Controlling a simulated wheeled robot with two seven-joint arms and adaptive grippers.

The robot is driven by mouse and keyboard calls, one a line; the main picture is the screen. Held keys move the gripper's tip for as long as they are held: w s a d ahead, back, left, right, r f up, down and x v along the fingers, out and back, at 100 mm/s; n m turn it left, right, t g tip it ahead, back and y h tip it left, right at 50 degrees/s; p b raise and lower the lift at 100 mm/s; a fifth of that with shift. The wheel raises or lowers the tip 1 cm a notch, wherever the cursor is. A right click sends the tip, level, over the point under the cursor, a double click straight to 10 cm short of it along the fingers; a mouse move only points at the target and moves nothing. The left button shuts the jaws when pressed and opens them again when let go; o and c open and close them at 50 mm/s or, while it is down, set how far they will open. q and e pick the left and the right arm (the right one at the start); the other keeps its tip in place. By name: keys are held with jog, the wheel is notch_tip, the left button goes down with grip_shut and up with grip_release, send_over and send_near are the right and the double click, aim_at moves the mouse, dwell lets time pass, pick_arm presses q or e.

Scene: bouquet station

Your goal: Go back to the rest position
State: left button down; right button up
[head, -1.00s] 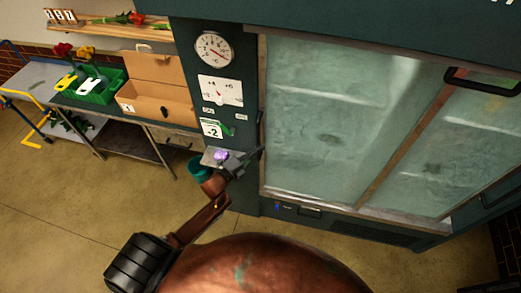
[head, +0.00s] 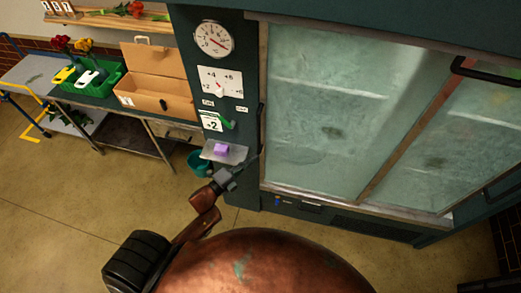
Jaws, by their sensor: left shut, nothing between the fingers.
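My left gripper (head: 241,170) is shut and empty. It is in front of the cooler's lower left corner, just below and right of a small grey shelf (head: 237,157) in the picture. My left arm comes in from the lower left. Whether the gripper touches the cooler front cannot be told. My right gripper is out of view.
A cooler with frosted glass doors (head: 320,110) fills the right side. A teal bin (head: 197,167) stands on the floor behind my gripper. A cardboard box (head: 150,97) and green crate (head: 105,85) stand on a bench at left. The floor at lower left is clear.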

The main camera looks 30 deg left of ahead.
pick_arm(q)
jog(key=shift+s+a, duration=0.15)
jog(key=shift+s, duration=0.05)
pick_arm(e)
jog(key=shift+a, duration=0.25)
